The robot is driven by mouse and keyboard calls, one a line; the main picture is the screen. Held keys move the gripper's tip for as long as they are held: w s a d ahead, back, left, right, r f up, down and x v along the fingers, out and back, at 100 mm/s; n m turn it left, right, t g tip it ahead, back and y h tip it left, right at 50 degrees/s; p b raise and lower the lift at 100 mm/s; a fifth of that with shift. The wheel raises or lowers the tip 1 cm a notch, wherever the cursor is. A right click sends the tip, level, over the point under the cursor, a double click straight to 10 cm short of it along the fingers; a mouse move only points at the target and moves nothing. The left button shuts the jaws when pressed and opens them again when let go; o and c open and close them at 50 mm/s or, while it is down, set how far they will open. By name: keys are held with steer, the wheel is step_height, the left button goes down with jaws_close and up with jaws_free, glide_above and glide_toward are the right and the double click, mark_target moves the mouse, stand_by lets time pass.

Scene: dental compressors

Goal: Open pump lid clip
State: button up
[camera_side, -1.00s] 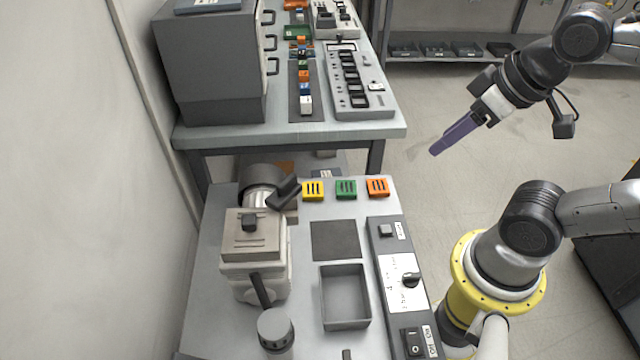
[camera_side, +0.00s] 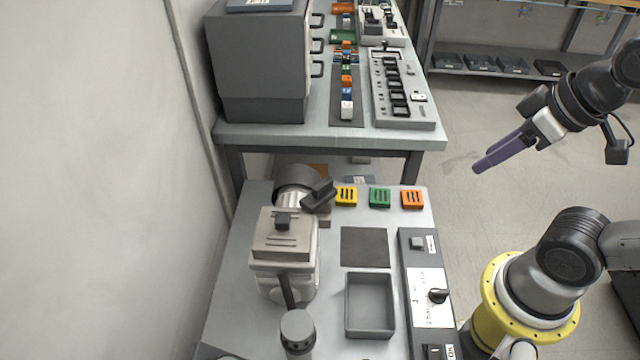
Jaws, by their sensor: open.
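The pump (camera_side: 284,275) is a pale beige box-shaped unit on the grey bench at left centre. I cannot tell which black part is the lid clip. My gripper (camera_side: 482,160), with long purple fingers, is open and empty. It hangs in the air at upper right, well away from the pump.
Yellow (camera_side: 346,196), green (camera_side: 380,198) and orange (camera_side: 412,199) blocks line the bench's back. An empty grey tray (camera_side: 370,331) and a dark pad (camera_side: 364,247) lie right of the pump. A control panel (camera_side: 427,285) runs along the right edge. A knobbed post (camera_side: 297,330) stands in front.

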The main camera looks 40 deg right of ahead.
steer(key=w+a+r+n+g, duration=0.1)
steer(key=w+r+n, duration=0.3)
steer(key=r+n, duration=0.35)
steer(key=n+g, duration=0.5)
steer(key=n, duration=0.6)
glide_above(323, 183)
step_height(323, 183, down, 5)
steer(key=shift+m, duration=0.25)
step_height(323, 183, down, 13)
steer(key=shift+f, duration=0.1)
jaws_close()
